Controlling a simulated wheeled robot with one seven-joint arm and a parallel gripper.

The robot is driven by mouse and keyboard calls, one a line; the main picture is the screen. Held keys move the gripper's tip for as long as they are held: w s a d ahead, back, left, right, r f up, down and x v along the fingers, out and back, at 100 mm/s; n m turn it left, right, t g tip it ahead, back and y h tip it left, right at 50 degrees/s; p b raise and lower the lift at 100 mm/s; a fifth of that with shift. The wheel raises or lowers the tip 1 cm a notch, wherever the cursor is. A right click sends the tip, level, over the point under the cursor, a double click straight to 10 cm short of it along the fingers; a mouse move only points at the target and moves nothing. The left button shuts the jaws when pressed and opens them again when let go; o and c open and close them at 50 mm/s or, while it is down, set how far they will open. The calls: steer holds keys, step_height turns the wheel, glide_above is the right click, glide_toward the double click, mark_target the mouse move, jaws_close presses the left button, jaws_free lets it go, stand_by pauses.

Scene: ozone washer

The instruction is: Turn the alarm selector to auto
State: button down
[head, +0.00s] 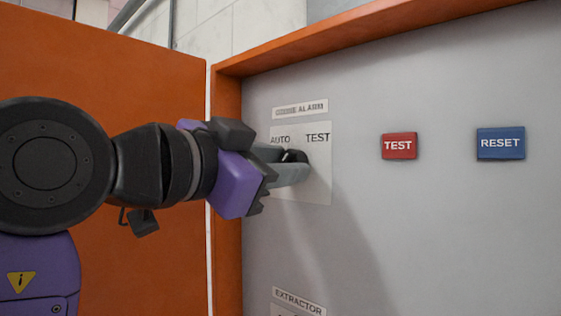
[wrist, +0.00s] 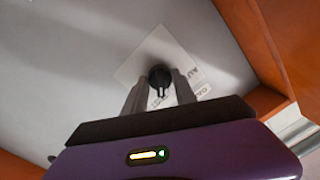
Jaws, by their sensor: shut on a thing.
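The alarm selector is a small black knob (wrist: 159,76) on a pale square plate marked AUTO on the left and TEST on the right (head: 318,180). A label above the plate seems to read OZONE ALARM (head: 300,109). My gripper (head: 298,168) reaches in from the left and is shut on the knob, with one grey finger on each side of it. In the head view the fingers hide most of the knob, so I cannot tell which mark it points at. In the wrist view the knob sits between the fingertips (wrist: 160,80).
A red TEST button (head: 399,146) and a blue RESET button (head: 501,143) are on the grey panel to the right. An EXTRACTOR label (head: 298,301) is below. An orange frame edge (head: 228,190) and orange door (head: 150,85) stand close at the left. The panel's middle is clear.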

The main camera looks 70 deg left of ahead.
steer(key=n+p, duration=0.1)
steer(key=n, duration=0.2)
steer(key=shift+r+n+p, duration=0.15)
steer(key=shift+n+p, duration=0.15)
steer(key=n+p, duration=0.2)
steer(key=n, duration=0.2)
steer(key=shift+n+h, duration=0.3)
steer(key=shift+h, duration=0.1)
steer(key=n, duration=0.4)
steer(key=shift+s+a+n+h, duration=0.1)
steer(key=shift+n+h, duration=0.2)
steer(key=shift+n, duration=1.9)
steer(key=c, duration=1)
jaws_free()
